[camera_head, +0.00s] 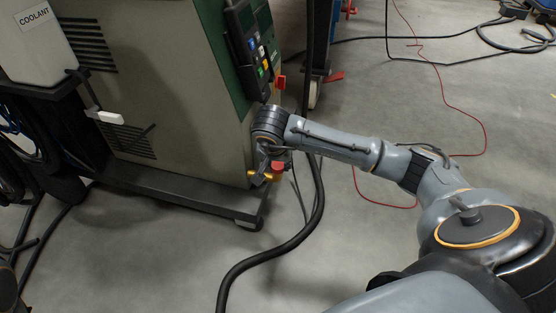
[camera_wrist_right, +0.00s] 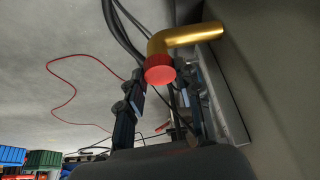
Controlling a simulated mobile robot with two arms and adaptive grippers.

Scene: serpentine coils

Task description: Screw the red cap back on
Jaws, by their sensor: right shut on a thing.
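The red cap (camera_head: 278,166) is low at the right corner of the green machine (camera_head: 190,120). In the right wrist view the round red cap (camera_wrist_right: 160,71) covers the open end of a bent brass pipe (camera_wrist_right: 190,36), with its flat face towards the camera. I cannot tell whether it is threaded on. The brass pipe also shows in the head view (camera_head: 259,178). My right gripper (camera_wrist_right: 158,84) is shut on the red cap, a dark finger on either side; in the head view the gripper (camera_head: 271,153) is partly hidden by its wrist. My left gripper is not in view.
A thick black hose (camera_head: 318,205) runs on the floor right of the machine, close to the pipe. A thin red cable (camera_head: 470,115) lies farther right. The machine's dark base (camera_head: 190,195) juts out below. A white coolant tank (camera_head: 38,45) stands at the left.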

